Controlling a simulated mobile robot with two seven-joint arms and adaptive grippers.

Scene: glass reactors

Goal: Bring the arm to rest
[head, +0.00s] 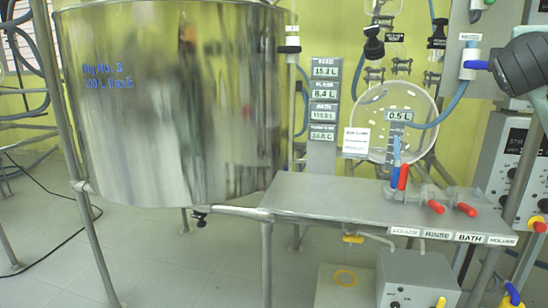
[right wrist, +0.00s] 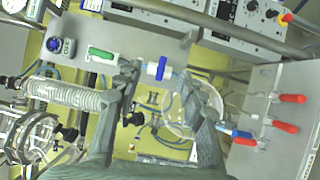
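My right gripper (right wrist: 158,74) shows in the right wrist view with its two fingers spread apart. A white and blue fitting (right wrist: 161,68) on the grey panel appears in the gap between them. I cannot tell how far beyond the fingertips it lies, and I see no grip on it. In the head view a dark grey part of my right arm (head: 524,65) is at the right edge, close to the panel's blue-tipped fitting (head: 470,63). My left arm and gripper are not in view.
A large steel vessel (head: 170,110) fills the left. A steel bench (head: 310,195) carries red-handled valves (head: 435,206). A round glass vessel (head: 375,120) hangs behind it, beside a readout column (head: 323,150). A control box (head: 505,160) stands right. Floor at lower left is mostly clear, with a cable.

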